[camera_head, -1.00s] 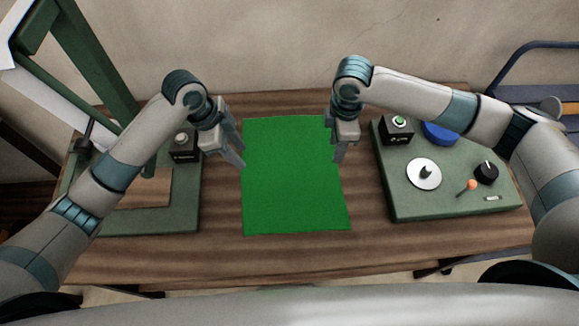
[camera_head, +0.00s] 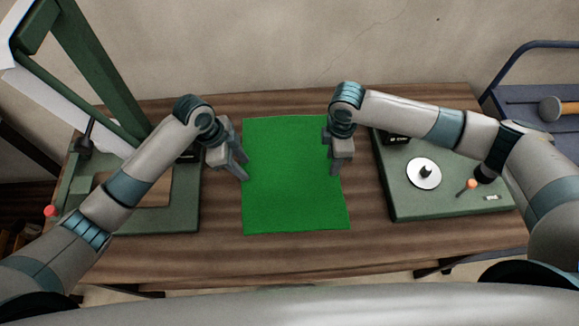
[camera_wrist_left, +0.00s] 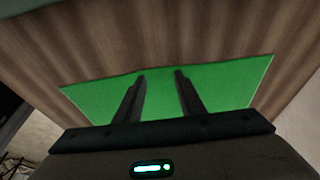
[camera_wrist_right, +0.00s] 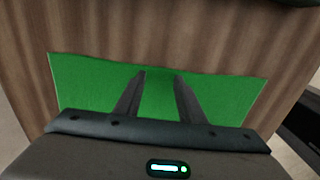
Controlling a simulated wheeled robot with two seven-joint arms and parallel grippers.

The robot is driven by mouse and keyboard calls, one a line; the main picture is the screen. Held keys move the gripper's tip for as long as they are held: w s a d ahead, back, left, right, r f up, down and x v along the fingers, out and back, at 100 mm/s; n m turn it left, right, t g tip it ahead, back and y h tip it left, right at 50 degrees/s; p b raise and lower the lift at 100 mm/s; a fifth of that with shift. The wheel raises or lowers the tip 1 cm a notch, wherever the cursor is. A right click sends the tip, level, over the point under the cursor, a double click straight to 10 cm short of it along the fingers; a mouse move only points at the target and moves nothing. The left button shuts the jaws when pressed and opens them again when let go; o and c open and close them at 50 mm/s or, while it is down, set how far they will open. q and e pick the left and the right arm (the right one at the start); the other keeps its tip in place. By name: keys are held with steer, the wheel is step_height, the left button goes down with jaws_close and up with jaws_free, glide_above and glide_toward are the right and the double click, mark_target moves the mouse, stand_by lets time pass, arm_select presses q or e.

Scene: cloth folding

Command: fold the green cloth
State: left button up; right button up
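The green cloth (camera_head: 290,175) lies flat and spread out on the wooden table in the head view. It also shows in the left wrist view (camera_wrist_left: 225,82) and the right wrist view (camera_wrist_right: 90,85). My left gripper (camera_head: 243,172) is at the cloth's left edge, its fingers apart and nothing between them; they also show in the left wrist view (camera_wrist_left: 160,74). My right gripper (camera_head: 335,170) is at the cloth's right edge; the right wrist view shows its fingers apart (camera_wrist_right: 160,74). Whether the fingertips touch the cloth cannot be told.
The table (camera_head: 290,252) is bare in front of the cloth. A green panel with knobs (camera_head: 400,205) stands to the right. A green frame (camera_head: 180,215) stands to the left. A wall is behind the table.

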arm_select(q)
steer(key=shift+f, duration=0.1)
arm_select(e)
steer(key=shift+f, duration=0.1)
arm_select(q)
jaws_close()
arm_select(e)
jaws_close()
